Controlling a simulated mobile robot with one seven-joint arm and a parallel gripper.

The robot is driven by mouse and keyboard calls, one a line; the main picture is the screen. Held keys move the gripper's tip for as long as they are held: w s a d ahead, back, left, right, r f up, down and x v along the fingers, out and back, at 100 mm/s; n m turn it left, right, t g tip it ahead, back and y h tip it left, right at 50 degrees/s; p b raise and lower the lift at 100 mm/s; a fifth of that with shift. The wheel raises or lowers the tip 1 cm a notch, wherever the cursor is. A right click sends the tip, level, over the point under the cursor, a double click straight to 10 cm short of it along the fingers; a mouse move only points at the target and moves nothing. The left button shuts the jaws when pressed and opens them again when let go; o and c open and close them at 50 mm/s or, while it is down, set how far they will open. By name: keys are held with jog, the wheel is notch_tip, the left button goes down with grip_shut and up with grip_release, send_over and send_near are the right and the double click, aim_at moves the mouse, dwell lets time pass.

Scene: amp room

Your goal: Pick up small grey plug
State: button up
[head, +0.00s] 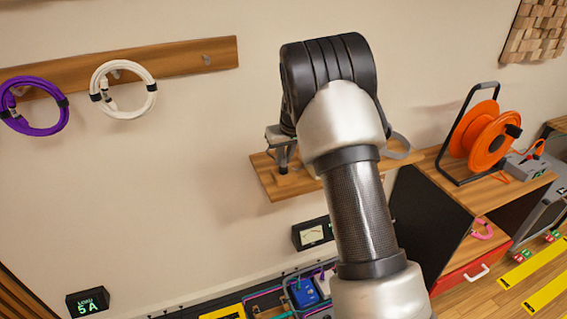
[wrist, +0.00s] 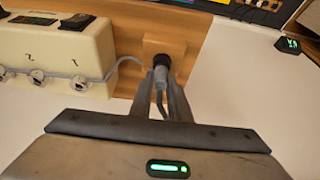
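The small grey plug (wrist: 160,77) shows in the wrist view between my two fingertips, with a grey cable running from it. Its far end meets a black round piece (wrist: 162,60) on a small wooden block. My gripper (wrist: 160,84) has its fingers close together, one on each side of the plug, and looks shut on it. In the head view my gripper (head: 283,150) is partly hidden behind my arm, just above the wooden wall shelf (head: 272,190). The plug cannot be made out there.
A cream box (wrist: 60,50) with several small knobs or connectors stands left of the plug in the wrist view. Purple (head: 35,108) and white (head: 123,90) cable coils hang at left. An orange cable reel (head: 487,135) stands at right.

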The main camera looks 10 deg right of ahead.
grip_shut()
notch_tip(320, 180, up, 10)
jog(key=shift+r+b, duration=0.1)
jog(key=shift+b, duration=0.2)
dwell(0.5)
